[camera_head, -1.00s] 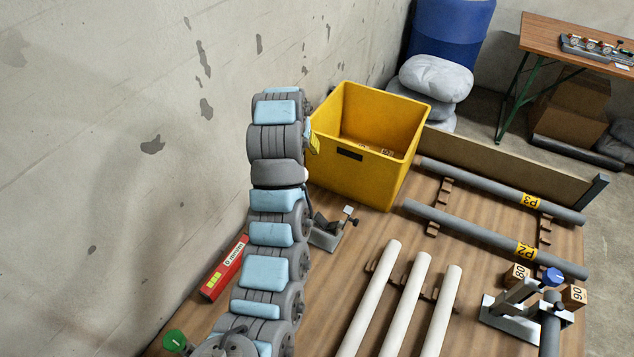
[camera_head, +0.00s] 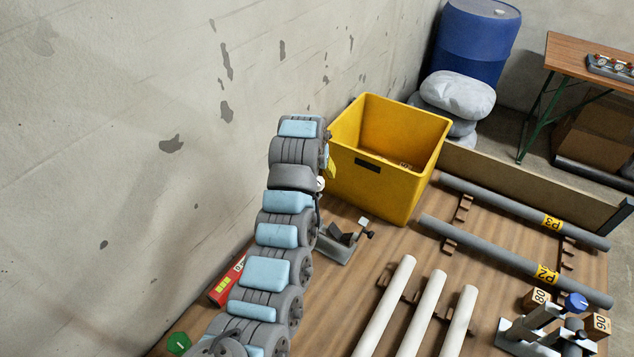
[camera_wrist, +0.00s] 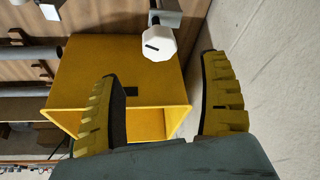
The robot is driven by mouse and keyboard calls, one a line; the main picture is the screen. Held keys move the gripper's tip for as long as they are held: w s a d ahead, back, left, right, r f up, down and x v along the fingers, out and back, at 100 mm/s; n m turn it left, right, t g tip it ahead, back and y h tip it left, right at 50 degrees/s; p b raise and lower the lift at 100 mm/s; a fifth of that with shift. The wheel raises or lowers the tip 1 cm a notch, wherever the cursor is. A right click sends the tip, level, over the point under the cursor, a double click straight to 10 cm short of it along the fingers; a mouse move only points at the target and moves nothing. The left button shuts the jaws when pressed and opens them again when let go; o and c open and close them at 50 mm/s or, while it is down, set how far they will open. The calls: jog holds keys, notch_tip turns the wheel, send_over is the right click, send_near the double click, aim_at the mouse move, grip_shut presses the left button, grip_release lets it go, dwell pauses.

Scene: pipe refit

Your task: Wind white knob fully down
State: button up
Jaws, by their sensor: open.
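The white knob (camera_wrist: 160,43) is faceted, with a dark mark on its face, and sits on the end of a grey shaft in the wrist view. A small part of the white knob (camera_head: 320,184) shows at the right edge of my arm in the head view. My gripper (camera_wrist: 160,68) is open and empty, its yellow ribbed fingers to the left and right of the knob in the picture. No finger visibly touches the knob. In the head view my arm hides most of the gripper; only a yellow bit (camera_head: 331,169) shows.
A yellow bin (camera_head: 376,190) stands just beyond the gripper. A grey metal clamp (camera_head: 338,252) is right of my arm. White pipes (camera_head: 420,310) and grey pipes (camera_head: 490,250) lie on racks to the right. A wall (camera_head: 120,120) is close on the left.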

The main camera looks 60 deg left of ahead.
jog(key=shift+b+x, duration=0.7)
jog(key=shift+x, duration=3.45)
jog(key=c, duration=1.2)
